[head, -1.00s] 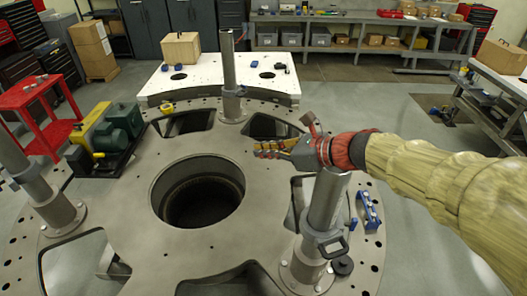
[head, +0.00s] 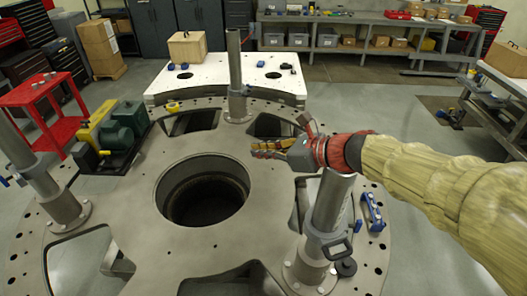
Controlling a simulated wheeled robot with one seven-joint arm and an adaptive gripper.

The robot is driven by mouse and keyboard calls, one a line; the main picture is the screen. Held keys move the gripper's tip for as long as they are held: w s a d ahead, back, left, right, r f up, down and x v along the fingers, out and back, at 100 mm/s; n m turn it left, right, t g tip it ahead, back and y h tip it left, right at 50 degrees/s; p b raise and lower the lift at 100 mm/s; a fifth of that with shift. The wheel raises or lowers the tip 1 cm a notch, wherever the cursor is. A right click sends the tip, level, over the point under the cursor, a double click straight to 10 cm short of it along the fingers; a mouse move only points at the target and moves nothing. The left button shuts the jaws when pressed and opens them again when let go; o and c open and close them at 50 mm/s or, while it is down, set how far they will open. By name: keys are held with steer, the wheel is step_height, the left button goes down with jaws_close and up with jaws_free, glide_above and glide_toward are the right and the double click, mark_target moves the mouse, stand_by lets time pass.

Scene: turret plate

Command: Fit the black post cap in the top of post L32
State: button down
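Three upright metal posts stand on the round turret plate (head: 130,225): a near right post (head: 325,225), a far post (head: 235,75) and a left post (head: 40,175). No label is readable, so I cannot tell which is L32. A small black round piece (head: 346,267), possibly the post cap, sits on the plate beside the near right post's base. My gripper (head: 256,149) points left above the plate, behind the near right post's top. Its fingers look close together, but the gap between them is unclear. I see nothing clearly held.
The plate has a large central hole (head: 205,195) and several cutouts. A blue tool (head: 372,212) lies right of the near post. A green and yellow machine (head: 115,135) sits at the left edge, near a red cart (head: 45,100). A white table (head: 220,82) stands behind.

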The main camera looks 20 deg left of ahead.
steer(key=shift+s+a, duration=0.1)
steer(key=shift+a, duration=0.15)
steer(key=shift+s+a, duration=0.1)
steer(key=shift+a, duration=0.2)
steer(key=shift+s+a, duration=0.1)
steer(key=shift+a, duration=0.2)
steer(key=shift+s+a, duration=0.15)
steer(key=shift+a, duration=0.2)
steer(key=shift+s+a, duration=0.25)
steer(key=shift+a, duration=0.5)
steer(key=shift+s+a, duration=0.25)
steer(key=shift+a, duration=0.5)
steer(key=shift+s+a, duration=0.25)
steer(key=shift+a, duration=0.5)
steer(key=shift+s+a, duration=0.1)
steer(key=shift+a, duration=0.2)
steer(key=shift+s+a, duration=0.1)
steer(key=shift+a, duration=0.2)
steer(key=shift+s+a+b, duration=0.1)
steer(key=shift+a+b, duration=0.2)
steer(key=shift+a, duration=0.05)
steer(key=shift+s+a, duration=0.1)
steer(key=shift+a, duration=0.2)
